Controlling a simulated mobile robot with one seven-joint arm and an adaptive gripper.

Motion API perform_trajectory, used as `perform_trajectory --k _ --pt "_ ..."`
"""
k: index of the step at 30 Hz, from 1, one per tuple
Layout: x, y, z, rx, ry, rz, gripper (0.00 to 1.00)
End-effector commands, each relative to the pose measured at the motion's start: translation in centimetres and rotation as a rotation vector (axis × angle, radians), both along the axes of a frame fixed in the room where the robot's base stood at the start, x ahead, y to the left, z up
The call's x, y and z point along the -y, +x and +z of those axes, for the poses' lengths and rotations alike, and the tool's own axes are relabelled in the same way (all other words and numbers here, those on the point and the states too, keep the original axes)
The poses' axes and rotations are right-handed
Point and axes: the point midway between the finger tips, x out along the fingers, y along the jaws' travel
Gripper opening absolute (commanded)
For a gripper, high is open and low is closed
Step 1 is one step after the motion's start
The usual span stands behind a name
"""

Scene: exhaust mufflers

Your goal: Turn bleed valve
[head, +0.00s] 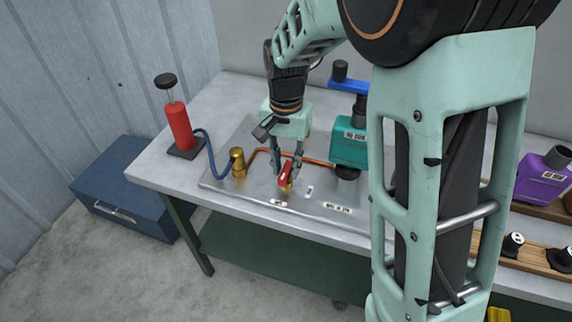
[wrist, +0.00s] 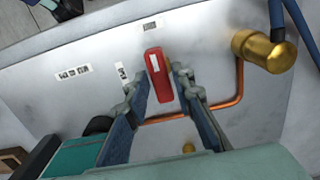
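The bleed valve has a red handle (head: 286,174) over a small brass body on the metal plate (head: 228,184) of the bench. In the wrist view the red handle (wrist: 158,76) lies lengthwise, a white label on its top. My gripper (head: 287,174) points down at the valve, one finger on each side of the handle. In the wrist view the fingertips (wrist: 161,78) stand close against both sides of the handle and appear to pinch it.
A copper pipe (head: 318,162) runs behind the valve from a brass fitting (head: 238,163). A red hand pump (head: 180,125) with a blue hose stands at left. A teal block (head: 350,145) with a blue lever stands close at right. Small labels lie on the plate.

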Motion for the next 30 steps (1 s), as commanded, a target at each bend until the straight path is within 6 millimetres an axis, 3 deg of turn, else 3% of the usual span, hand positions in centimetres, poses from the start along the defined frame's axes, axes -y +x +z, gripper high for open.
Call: perform_trajectory --k 5,17,30 --pt "0.0 0.02 0.03 0.0 0.0 0.0 0.0" --pt "0.04 0.04 0.07 0.001 0.0 0.045 0.0" --pt "0.07 0.06 0.13 0.001 0.0 0.373 0.0"
